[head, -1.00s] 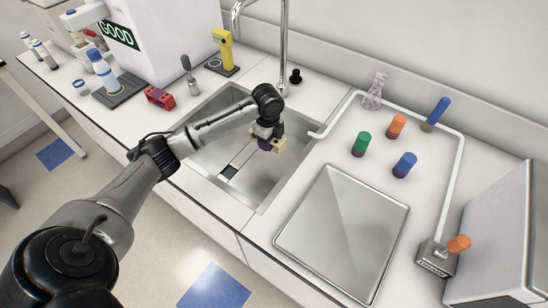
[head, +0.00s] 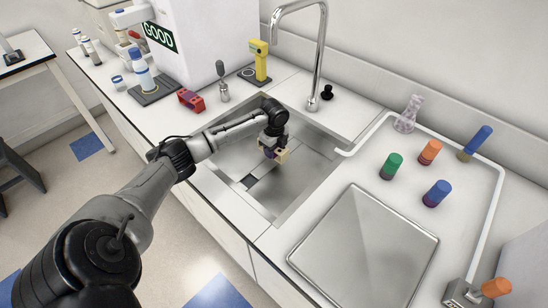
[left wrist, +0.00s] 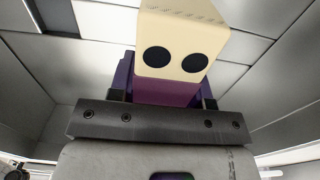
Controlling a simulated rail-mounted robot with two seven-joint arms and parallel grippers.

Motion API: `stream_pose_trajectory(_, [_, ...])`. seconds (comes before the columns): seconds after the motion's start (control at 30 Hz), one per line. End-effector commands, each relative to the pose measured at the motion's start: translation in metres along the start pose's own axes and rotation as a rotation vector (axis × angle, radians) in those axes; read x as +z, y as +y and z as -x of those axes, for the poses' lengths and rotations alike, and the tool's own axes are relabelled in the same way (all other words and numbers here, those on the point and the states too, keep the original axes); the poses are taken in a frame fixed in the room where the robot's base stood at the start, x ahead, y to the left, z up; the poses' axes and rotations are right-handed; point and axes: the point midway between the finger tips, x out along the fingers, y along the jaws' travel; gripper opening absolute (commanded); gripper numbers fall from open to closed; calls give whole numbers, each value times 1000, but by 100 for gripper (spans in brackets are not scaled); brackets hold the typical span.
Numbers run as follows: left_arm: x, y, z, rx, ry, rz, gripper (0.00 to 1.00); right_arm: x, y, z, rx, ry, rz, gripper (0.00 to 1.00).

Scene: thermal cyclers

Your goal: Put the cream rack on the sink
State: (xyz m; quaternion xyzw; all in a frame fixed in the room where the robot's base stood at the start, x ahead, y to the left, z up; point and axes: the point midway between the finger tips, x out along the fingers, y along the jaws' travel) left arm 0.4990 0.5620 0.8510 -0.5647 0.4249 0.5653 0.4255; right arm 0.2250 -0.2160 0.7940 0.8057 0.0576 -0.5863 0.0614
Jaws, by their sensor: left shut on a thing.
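The cream rack (head: 281,156) is in my left gripper (head: 271,150), which is over the sink (head: 277,208). In the left wrist view the cream rack (left wrist: 181,45) shows as a cream block with two dark round holes on one face, between the purple finger pads. The left gripper (left wrist: 165,92) is shut on it. The sink is a steel basin set in the white counter. I cannot tell whether the rack touches the basin floor. My right gripper is not in view.
A faucet (head: 320,55) stands behind the sink. A steel panel (head: 365,245) and several capped tubes, such as a green one (head: 391,166), are to the right. A red rack (head: 190,100) and a yellow device (head: 261,62) are to the left.

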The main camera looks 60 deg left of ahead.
Motion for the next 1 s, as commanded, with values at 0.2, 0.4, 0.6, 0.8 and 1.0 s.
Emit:
stream_pose_trajectory(0.2, [0, 0, -18, 1, 0, 0, 20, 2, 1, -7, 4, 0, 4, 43])
stream_pose_trajectory(0.4, [0, 0, -40, 0, 0, 0, 20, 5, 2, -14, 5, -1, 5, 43])
stream_pose_trajectory(0.6, [0, 0, -39, -1, -1, -1, 20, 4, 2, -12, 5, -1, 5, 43])
stream_pose_trajectory(0.8, [0, 0, -42, -1, 0, 0, 20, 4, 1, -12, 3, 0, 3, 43])
stream_pose_trajectory(1.0, [0, 0, -43, -1, -1, 0, 62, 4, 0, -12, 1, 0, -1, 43])
